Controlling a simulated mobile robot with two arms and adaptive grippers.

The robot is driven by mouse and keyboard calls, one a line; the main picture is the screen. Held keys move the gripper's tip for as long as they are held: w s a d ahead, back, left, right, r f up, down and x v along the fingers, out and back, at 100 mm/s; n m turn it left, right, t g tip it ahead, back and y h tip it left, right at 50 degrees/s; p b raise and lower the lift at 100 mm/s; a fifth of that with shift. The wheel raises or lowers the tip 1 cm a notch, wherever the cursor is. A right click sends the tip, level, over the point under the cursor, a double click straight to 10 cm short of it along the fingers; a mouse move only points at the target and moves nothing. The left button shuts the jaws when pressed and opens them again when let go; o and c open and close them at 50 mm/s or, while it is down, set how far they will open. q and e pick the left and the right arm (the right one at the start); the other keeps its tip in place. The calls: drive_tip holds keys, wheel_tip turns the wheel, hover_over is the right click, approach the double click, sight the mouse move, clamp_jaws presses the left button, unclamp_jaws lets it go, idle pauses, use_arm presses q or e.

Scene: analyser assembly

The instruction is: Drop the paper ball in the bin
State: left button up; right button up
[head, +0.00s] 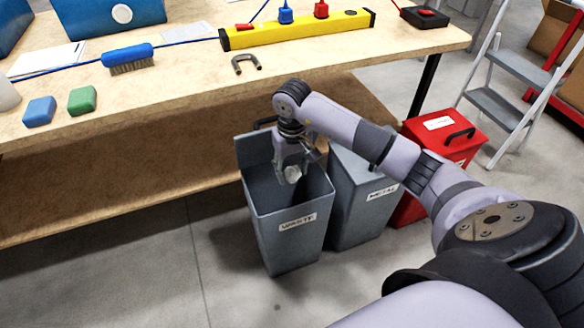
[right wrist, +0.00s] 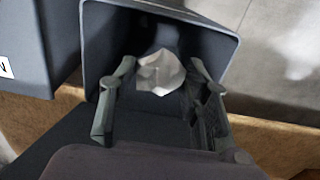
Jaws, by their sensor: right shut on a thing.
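A crumpled white paper ball (head: 292,174) is between the fingers of my right gripper (head: 290,168). In the right wrist view the paper ball (right wrist: 160,73) sits at the fingertips of the gripper (right wrist: 160,82), which is shut on it. The gripper points down at the mouth of the grey bin labelled WASTE (head: 285,245), with the ball over the opening, around rim height. The bin's rim also shows in the right wrist view (right wrist: 232,38). My left gripper does not show.
A grey bin labelled METAL (head: 355,220) stands right beside the waste bin, with a red lidded bin (head: 445,140) beyond it. The wooden workbench (head: 185,95) runs behind the bins. A grey stepladder (head: 500,105) stands at right. The floor in front is clear.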

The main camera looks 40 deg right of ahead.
drive_tip(key=o, duration=0.8)
drive_tip(key=shift+o, duration=0.2)
wheel_tip(320, 180, up, 12)
idle(0.3)
drive_tip(key=shift+r, duration=0.1)
idle(0.3)
use_arm(q)
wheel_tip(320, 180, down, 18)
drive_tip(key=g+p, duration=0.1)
drive_tip(key=p, duration=0.4)
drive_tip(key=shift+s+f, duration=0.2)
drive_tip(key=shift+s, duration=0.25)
use_arm(e)
drive_tip(key=s+a+r, duration=0.1)
drive_tip(key=s+r, duration=0.4)
drive_tip(key=r, duration=0.2)
drive_tip(key=shift+r, duration=0.4)
